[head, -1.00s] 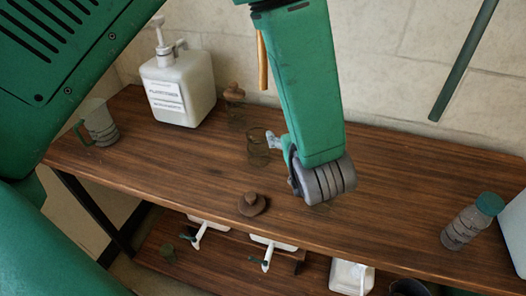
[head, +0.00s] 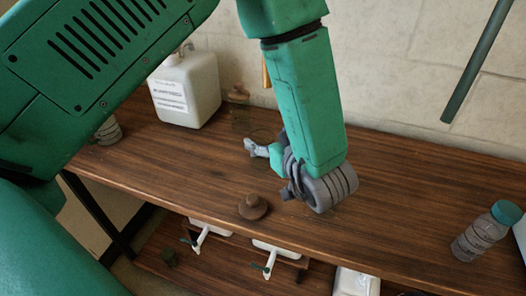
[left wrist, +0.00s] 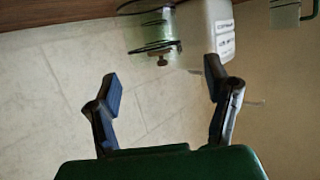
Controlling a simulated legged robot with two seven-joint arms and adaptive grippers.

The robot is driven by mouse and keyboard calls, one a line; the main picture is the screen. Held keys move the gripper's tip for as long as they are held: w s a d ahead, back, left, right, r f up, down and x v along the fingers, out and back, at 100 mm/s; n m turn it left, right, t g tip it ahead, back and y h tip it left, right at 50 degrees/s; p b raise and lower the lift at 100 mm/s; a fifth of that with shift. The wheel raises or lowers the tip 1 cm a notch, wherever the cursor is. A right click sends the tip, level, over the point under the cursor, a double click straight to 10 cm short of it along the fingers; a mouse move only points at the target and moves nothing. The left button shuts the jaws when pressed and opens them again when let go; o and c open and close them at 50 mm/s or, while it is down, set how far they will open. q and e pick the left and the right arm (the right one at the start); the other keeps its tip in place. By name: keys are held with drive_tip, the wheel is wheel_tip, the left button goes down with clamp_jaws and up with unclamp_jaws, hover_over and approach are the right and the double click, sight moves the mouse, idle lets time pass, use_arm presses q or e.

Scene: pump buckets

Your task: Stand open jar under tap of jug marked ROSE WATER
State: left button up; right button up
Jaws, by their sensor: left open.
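My left gripper (head: 256,149) is open and empty above the bench, its fingers pointing left in the head view. A clear glass jar (head: 262,134) stands just behind the fingers, mostly hidden by them. A brown stopper (head: 253,207) lies on the bench in front. A stoppered glass jar (head: 238,95) stands farther back. The upside-down left wrist view shows the open fingers (left wrist: 162,78) and overlapping glass (left wrist: 150,32) beyond them. White jugs with taps (head: 208,228) (head: 272,252) sit below the bench top; I cannot see a ROSE WATER mark. My right gripper is not in view.
A labelled white pump jug (head: 190,90) stands at the back left; its writing is not clear. A grey mug (head: 108,131) is partly behind my arm. A teal-capped bottle (head: 482,232) stands at the right. The bench's (head: 400,210) middle right is clear.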

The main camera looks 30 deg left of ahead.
sight(258, 129)
use_arm(q)
drive_tip(key=x, duration=0.4)
drive_tip(key=shift+w+f+b, duration=0.25)
drive_tip(key=shift+w+b, duration=0.1)
drive_tip(key=shift+a, duration=0.4)
drive_tip(key=shift+d, duration=0.2)
clamp_jaws()
drive_tip(key=shift+d, duration=0.1)
drive_tip(key=shift+r, duration=0.15)
